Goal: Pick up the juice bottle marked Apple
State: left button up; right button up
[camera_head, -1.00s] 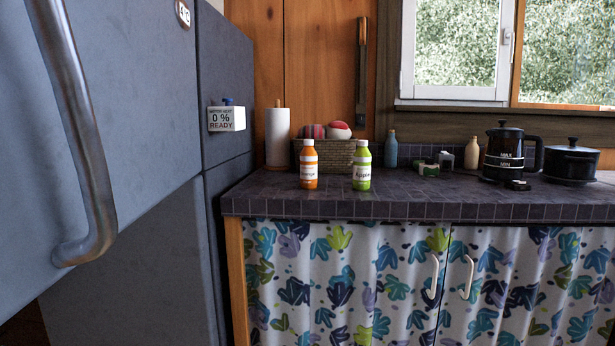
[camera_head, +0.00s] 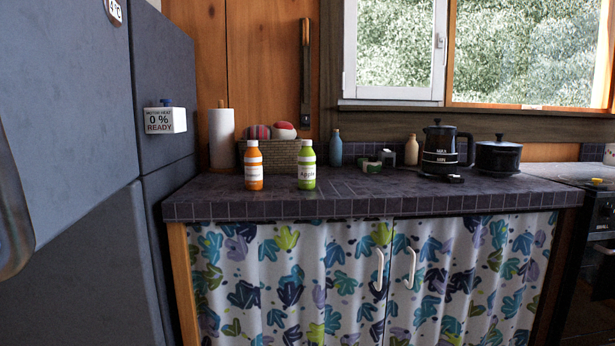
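The juice bottle marked Apple (camera_head: 307,166) is green with a white cap and a white label. It stands upright near the front edge of the dark tiled counter (camera_head: 330,208). An orange bottle (camera_head: 253,166) with a white cap and label stands upright to its left, a short gap away. Neither of my grippers is in the head view.
A wicker basket (camera_head: 284,152) and paper roll (camera_head: 221,140) stand behind the bottles. A blue bottle (camera_head: 336,149), kettle (camera_head: 440,150) and pot (camera_head: 498,156) stand further right. The fridge (camera_head: 75,200) bounds the left; a stove (camera_head: 588,200) is at right.

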aim_at(306, 156)
jog(key=i+l, duration=0.25)
jog(key=i, duration=0.25)
jog(key=i+l, duration=0.25)
jog(key=i, duration=0.25)
